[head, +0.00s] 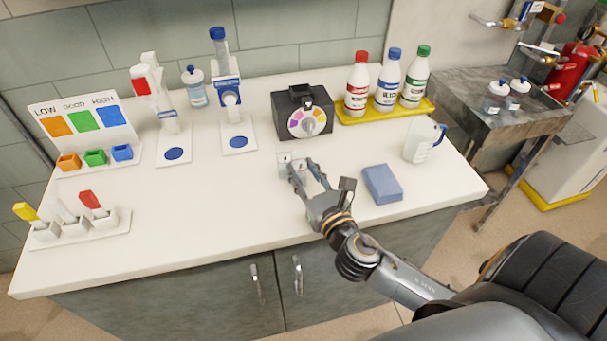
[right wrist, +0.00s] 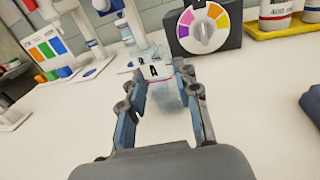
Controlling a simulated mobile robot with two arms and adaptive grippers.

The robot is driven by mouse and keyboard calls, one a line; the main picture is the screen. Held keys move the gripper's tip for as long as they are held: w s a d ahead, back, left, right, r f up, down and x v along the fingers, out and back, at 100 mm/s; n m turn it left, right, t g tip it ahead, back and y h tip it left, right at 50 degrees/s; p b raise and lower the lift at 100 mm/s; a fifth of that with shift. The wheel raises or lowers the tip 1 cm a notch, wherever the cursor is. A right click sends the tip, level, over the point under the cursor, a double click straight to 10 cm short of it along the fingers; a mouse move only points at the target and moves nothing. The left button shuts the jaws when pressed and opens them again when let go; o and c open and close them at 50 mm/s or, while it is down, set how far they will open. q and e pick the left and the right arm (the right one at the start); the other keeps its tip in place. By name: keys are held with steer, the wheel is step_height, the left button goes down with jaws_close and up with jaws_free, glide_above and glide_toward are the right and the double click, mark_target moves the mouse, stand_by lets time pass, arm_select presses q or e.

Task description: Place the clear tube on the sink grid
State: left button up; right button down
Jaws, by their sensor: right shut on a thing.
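My right gripper (head: 307,172) is over the middle of the white counter. In the right wrist view its fingers are closed around a clear tube (right wrist: 167,98), which is hard to make out against the counter. A small white piece marked "A" (right wrist: 153,71) shows just beyond the tube; it also shows at the fingertips in the head view (head: 284,159). I cannot tell whether the tube touches the counter. The grey metal sink (head: 462,92) stands to the right of the counter; its grid is not clearly distinguishable. My left gripper is not in view.
Two blue-capped jars (head: 495,97) stand on the sink unit. A measuring jug (head: 421,142), a blue sponge-like block (head: 382,184) and a yellow tray (head: 405,111) with three bottles lie between. A black dial box (head: 304,113) stands behind my gripper. The counter's left-middle is clear.

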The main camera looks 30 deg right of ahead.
steer(key=shift+f, duration=0.2)
steer(key=c, duration=1)
jaws_free()
